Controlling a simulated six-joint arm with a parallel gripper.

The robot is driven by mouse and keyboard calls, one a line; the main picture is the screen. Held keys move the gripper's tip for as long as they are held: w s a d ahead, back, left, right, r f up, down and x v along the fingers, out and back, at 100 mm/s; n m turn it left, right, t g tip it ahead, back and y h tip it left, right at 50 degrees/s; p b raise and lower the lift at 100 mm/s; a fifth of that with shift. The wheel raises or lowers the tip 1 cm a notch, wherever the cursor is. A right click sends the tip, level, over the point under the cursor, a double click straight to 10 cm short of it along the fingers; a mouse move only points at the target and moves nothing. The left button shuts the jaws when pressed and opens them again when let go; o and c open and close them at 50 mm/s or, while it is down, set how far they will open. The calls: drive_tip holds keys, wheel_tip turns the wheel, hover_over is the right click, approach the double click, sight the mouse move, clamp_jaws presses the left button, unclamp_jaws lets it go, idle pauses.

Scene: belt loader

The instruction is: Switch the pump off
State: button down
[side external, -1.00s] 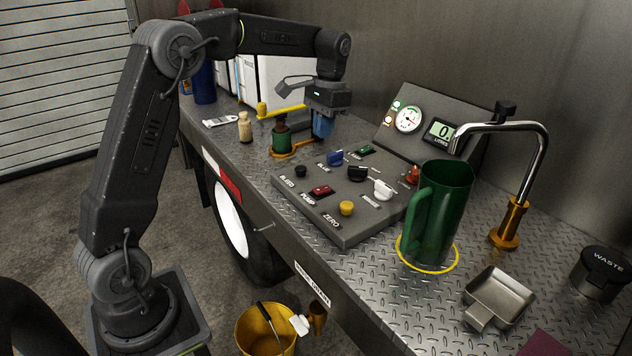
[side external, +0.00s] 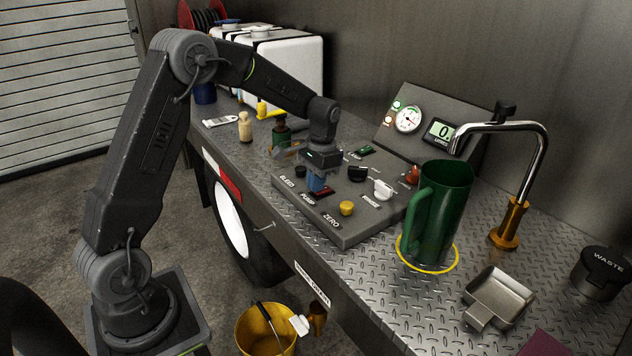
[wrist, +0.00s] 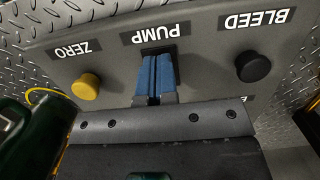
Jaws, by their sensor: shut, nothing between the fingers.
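The pump switch (side external: 323,193) is a red rocker on the grey control panel, above the PUMP label. My gripper (side external: 316,186) is over it, pointing down, and hides part of it. In the wrist view my gripper's blue fingers (wrist: 156,76) are shut together with nothing between them, and they cover most of the dark switch frame (wrist: 175,62) under the PUMP label (wrist: 161,34). I cannot tell whether the fingertips touch the switch, nor which way the rocker is tipped.
Close by on the panel are the black BLEED knob (wrist: 252,66) and the yellow ZERO button (wrist: 86,86). The white knob (side external: 383,189) and black knob (side external: 357,173) sit behind. A green jug (side external: 445,215) stands right of the panel under a spout.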

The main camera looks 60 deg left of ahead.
sight(325, 187)
drive_tip(key=shift+s+f, duration=0.4)
drive_tip(key=shift+f, duration=0.35)
drive_tip(key=shift+w+r, duration=0.35)
drive_tip(key=shift+w, duration=0.45)
drive_tip(key=shift+w+r, duration=0.15)
drive_tip(key=shift+r, duration=0.4)
wheel_tip(325, 187, up, 13)
drive_tip(key=w, duration=0.1)
drive_tip(key=shift+w+r, duration=0.2)
drive_tip(key=shift+w, duration=0.1)
